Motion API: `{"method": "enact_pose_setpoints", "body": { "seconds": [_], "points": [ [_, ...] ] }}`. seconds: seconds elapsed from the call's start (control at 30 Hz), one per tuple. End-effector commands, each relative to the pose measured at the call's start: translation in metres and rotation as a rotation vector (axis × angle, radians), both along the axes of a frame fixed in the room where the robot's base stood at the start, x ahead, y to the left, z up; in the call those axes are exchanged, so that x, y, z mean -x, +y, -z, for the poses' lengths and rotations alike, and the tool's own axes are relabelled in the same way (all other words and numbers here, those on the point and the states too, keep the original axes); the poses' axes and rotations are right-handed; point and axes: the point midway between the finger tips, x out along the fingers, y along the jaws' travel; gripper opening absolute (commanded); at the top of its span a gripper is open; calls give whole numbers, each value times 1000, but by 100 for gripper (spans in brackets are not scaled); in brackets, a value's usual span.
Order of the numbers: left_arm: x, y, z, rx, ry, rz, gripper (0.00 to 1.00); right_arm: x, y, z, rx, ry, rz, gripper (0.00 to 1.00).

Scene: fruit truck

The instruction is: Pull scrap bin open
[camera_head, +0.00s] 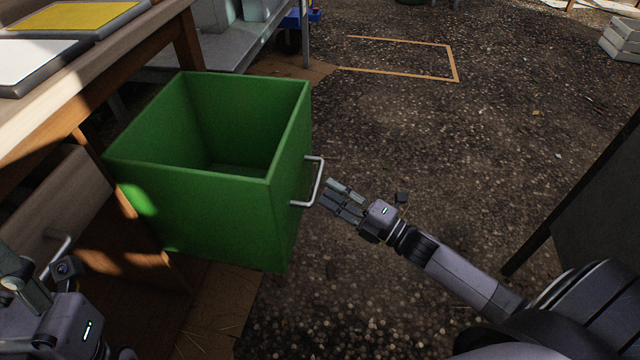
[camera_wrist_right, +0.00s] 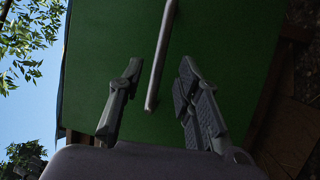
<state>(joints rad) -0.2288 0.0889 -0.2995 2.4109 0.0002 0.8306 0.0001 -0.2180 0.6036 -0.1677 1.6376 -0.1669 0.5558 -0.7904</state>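The green scrap bin (camera_head: 200,215) is an open-topped box that stands out from beside the wooden workbench. It looks empty inside. Its light metal bar handle (camera_head: 318,182) is on its right face. My right gripper (camera_head: 335,190) is just right of the handle, pointing at it. In the right wrist view, the fingers (camera_wrist_right: 160,78) are spread, with the handle (camera_wrist_right: 160,60) running between them against the green face. The fingers do not appear to touch it. My left gripper (camera_head: 32,285) is at the lower left, partly cut off by the frame; its finger state is unclear.
The workbench (camera_head: 90,75) runs along the left, with a yellow-topped tray (camera_head: 75,17) on it. A drawer handle (camera_head: 58,255) is close to my left gripper. A dark panel (camera_head: 600,205) stands at the right. The ground (camera_head: 430,140) right of the bin is mostly clear.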

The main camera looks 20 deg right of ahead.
Motion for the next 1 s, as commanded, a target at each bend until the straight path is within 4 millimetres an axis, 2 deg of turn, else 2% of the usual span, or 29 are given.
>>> {"method": "enact_pose_setpoints", "body": {
  "seconds": [0.13,0.33,0.5,1.0],
  "points": [
    [0,0,0,0,0,0,40,28,-16,7,0,4,0,32],
    [0,0,0,1,0,0,40,53,-31,11,0,2,0,32],
    [0,0,0,1,-1,0,40,60,-36,12,0,0,0,32],
    [1,0,0,1,-1,1,40,60,-36,12,0,0,0,32]
  ]
}}
